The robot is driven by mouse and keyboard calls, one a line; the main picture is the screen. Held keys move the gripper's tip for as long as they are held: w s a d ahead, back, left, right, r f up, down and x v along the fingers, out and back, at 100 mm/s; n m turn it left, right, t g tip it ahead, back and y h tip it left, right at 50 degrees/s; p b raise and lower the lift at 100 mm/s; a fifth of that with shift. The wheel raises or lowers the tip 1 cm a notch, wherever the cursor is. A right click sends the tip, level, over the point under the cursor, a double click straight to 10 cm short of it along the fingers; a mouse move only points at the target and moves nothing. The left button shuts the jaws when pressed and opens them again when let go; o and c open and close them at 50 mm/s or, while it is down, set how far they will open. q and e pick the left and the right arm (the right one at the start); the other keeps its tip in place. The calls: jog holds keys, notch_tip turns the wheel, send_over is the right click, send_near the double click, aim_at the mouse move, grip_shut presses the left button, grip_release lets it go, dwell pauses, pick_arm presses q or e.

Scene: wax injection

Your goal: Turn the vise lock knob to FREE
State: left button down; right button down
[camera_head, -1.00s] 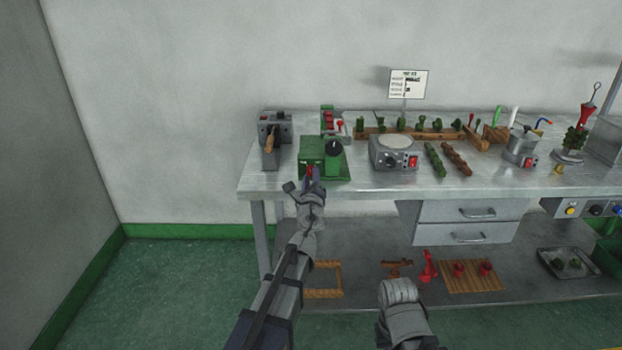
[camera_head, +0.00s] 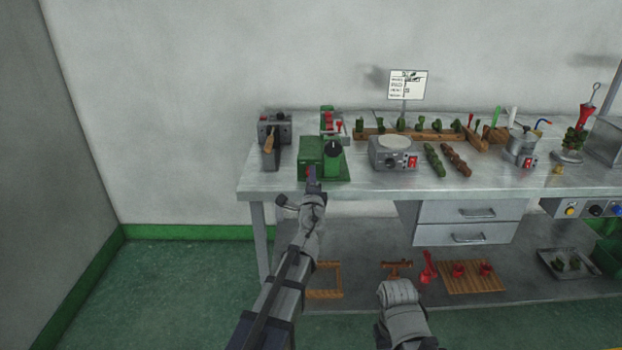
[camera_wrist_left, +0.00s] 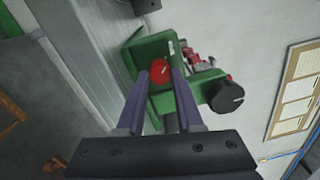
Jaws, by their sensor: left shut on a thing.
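The green vise (camera_head: 336,165) stands at the front left of the metal bench. A red knob (camera_wrist_left: 160,71) with a small pale mark is on its near face; a black knob (camera_wrist_left: 226,96) with a white line is beside it, and also shows in the head view (camera_head: 333,148). My left gripper (camera_head: 311,175) is at the vise's near face. In the left wrist view its two purple fingers (camera_wrist_left: 160,74) stand on either side of the red knob and are shut on it. The knob's lettering is too small to read.
A small sign (camera_head: 408,84) rises behind. The floor left of the bench is clear.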

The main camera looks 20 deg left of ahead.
dwell(0.4)
pick_arm(q)
jog(key=c, duration=0.6)
grip_release()
jog(key=shift+o, duration=0.2)
